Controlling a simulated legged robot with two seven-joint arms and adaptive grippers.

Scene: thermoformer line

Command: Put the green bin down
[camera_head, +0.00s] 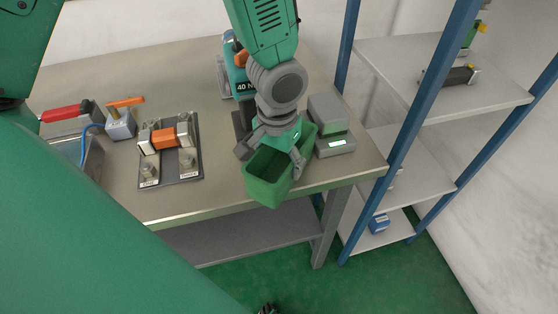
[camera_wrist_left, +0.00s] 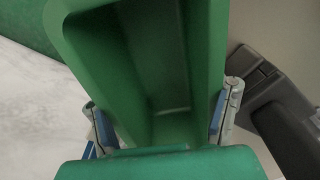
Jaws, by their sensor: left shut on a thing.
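The green bin (camera_head: 268,186) is an open, empty-looking container at the front right of the workbench (camera_head: 215,203). Its near end reaches out past the bench's front edge. My left gripper (camera_head: 272,158) comes down from above and is shut on the bin, one finger at each side. In the left wrist view the bin (camera_wrist_left: 165,60) fills the middle, its inside showing bare. The left gripper's fingers (camera_wrist_left: 160,118) press on its two outer walls. I cannot tell whether the bin's underside touches the bench.
A grey scale (camera_head: 335,146) stands close to the bin's right. A blue device (camera_head: 237,75) stands behind. A blue-post shelf rack (camera_head: 415,140) stands right of the bench.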

